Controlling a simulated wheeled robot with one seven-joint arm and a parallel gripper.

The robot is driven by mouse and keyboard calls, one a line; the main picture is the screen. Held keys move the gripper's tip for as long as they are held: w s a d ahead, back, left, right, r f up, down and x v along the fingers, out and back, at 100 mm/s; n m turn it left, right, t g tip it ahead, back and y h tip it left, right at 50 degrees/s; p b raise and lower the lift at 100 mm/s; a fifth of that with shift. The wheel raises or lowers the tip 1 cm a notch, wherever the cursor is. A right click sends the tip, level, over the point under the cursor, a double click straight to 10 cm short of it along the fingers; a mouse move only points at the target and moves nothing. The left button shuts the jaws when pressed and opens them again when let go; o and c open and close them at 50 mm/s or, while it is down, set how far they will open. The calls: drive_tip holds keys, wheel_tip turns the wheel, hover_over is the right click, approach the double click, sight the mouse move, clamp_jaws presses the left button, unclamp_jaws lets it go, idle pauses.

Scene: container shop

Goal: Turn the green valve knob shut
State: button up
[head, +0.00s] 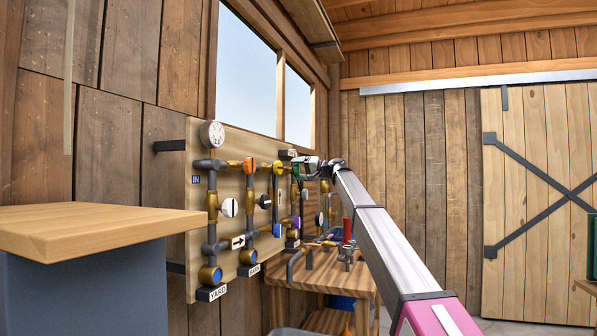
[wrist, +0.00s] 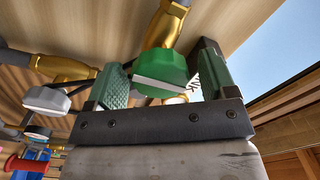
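The green valve knob (wrist: 162,72) with a white stripe across its face sits on a brass valve in the wrist view. My gripper (wrist: 165,75) has its two green-padded fingers apart, one on each side of the knob. The left finger looks very close to the knob, and a narrow gap shows at the right finger; I cannot tell whether either touches. In the head view my gripper (head: 309,168) is at the far end of the pipe board, and the knob is too small and covered to make out clearly.
The pipe board (head: 175,245) carries other valves, including an orange knob (head: 250,165), and a round gauge (head: 212,134). In the wrist view a white-faced knob (wrist: 46,99) is left of my gripper. A wooden bench (head: 325,272) with pipe fittings stands below; a wood-topped cabinet (head: 95,228) is at near left.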

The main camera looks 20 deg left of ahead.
drive_tip(key=d, duration=1)
drive_tip(key=shift+s+d, duration=0.4)
drive_tip(key=shift+s, duration=0.05)
